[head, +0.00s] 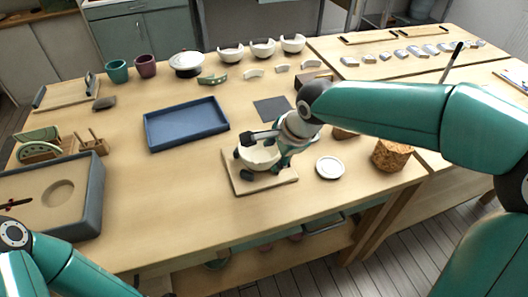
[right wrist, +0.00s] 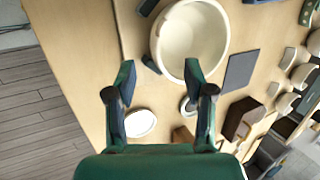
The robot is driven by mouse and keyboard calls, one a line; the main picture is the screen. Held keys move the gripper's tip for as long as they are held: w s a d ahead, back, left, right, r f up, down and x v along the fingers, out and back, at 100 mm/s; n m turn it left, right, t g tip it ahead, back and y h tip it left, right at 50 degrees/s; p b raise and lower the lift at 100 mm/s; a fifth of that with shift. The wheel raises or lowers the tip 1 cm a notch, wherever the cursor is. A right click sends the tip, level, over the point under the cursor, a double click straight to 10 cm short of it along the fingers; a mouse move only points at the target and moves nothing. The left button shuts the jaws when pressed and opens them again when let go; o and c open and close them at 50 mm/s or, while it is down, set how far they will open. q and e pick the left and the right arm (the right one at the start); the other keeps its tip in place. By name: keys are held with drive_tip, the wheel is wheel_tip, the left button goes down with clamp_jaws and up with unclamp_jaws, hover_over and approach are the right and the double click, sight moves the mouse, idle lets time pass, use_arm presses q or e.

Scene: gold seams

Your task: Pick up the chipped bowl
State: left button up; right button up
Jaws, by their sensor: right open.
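A cream bowl (head: 258,157) sits on a wooden board (head: 246,187) near the front middle of the table. I take it as the chipped bowl, but I cannot make out the chip. My right gripper (head: 268,149) is at the bowl and covers part of its rim. In the right wrist view, the bowl (right wrist: 190,42) lies just beyond the fingertips of my right gripper (right wrist: 158,82). The jaws are wide apart with nothing held between them. One fingertip overlaps the bowl's near rim; I cannot tell whether it touches. My left gripper is out of view.
A blue tray (head: 186,124) and a dark flat square (head: 272,109) lie behind. Several bowls, cups and shards line the back. A grey-edged tray (head: 92,205) is at left.

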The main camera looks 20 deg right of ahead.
sight(268, 161)
drive_tip(key=shift+x, duration=3.35)
drive_tip(key=shift+a, duration=0.2)
clamp_jaws()
